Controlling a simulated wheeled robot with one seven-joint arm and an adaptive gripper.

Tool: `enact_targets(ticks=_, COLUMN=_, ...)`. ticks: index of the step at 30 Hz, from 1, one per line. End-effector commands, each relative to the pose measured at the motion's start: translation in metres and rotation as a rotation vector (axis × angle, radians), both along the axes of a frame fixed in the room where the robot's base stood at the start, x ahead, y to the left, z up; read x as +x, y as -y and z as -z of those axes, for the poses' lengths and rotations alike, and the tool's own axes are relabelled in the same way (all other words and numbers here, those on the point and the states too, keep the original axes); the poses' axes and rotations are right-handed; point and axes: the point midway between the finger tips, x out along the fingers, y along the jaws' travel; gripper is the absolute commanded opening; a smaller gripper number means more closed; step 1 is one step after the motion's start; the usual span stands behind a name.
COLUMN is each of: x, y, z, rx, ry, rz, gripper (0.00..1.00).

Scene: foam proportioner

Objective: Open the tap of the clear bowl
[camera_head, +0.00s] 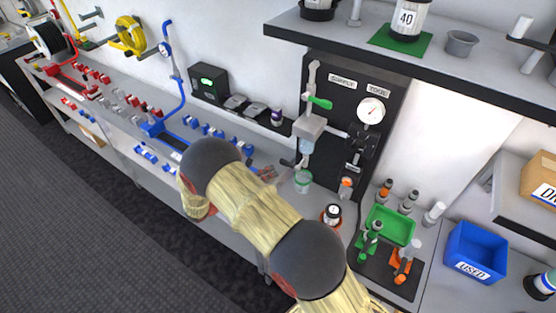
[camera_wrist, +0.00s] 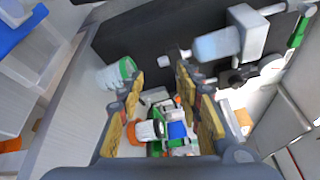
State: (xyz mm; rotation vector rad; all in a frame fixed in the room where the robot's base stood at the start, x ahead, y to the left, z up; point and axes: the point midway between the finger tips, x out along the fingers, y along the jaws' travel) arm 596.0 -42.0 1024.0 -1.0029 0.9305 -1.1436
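The clear bowl (camera_head: 307,143) hangs under a grey block on the black panel; it also shows in the wrist view (camera_wrist: 215,45), lying sideways in that picture. A small pale fitting (camera_wrist: 168,62), perhaps its tap, is at the bowl's lower end; I cannot tell its setting. A clear cup with a green rim (camera_head: 303,181) stands below the bowl, and shows at the left in the wrist view (camera_wrist: 117,73). My gripper (camera_wrist: 160,82) is open, its fingers apart with nothing seen between them. In the head view it is beside the bowl and cup, partly behind my arm.
A green lever (camera_head: 320,102) is above the bowl, with a gauge (camera_head: 370,110) to its right. A shelf (camera_head: 430,55) overhangs the panel. A green tray (camera_head: 390,226) with bottles around it and a blue bin (camera_head: 475,252) stand right. Blue fittings (camera_head: 205,127) crowd the bench left.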

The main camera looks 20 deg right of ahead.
Motion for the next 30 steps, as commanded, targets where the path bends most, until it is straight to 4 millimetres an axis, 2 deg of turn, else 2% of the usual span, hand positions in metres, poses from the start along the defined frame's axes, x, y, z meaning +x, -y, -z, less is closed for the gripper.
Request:
enact_targets(ticks=4, x=0.009, y=-0.001, z=-0.019, rx=-0.100, ry=-0.169, rz=-0.035, gripper=0.35)
enact_targets(ticks=11, x=0.008, y=0.004, z=-0.022, rx=-0.128, ry=-0.277, rz=-0.029, gripper=0.35)
enact_targets(ticks=24, x=0.019, y=0.063, z=-0.022, rx=-0.125, ry=-0.275, rz=-0.028, gripper=0.35)
enact_targets(ticks=30, x=0.021, y=0.075, z=-0.021, rx=-0.125, ry=-0.275, rz=-0.030, gripper=0.35)
